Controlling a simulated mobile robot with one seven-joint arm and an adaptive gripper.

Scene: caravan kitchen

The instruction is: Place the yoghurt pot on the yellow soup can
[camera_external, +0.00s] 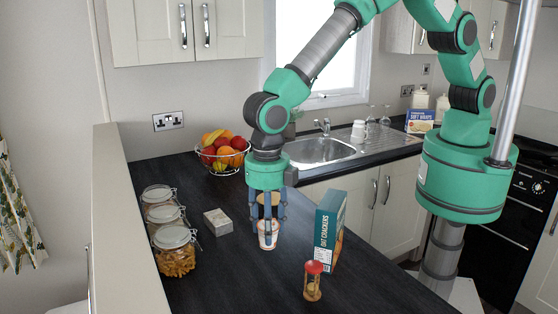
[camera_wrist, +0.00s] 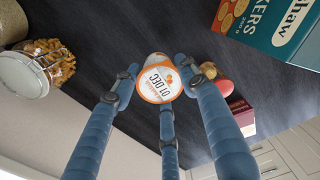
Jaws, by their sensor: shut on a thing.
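The yoghurt pot (camera_external: 267,236) is a small white and pinkish cup, low over the dark worktop between the fingertips of my gripper (camera_external: 268,229). In the wrist view its white lid with an orange rim and "01 DEC" print (camera_wrist: 157,84) faces the camera. The blue fingers of my gripper (camera_wrist: 158,92) are shut around it. Whether the pot touches the worktop is not clear.
An oat crackers box (camera_external: 328,230) stands close on the right. A fruit bowl (camera_external: 221,155) is behind. The front-left worktop is clear.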

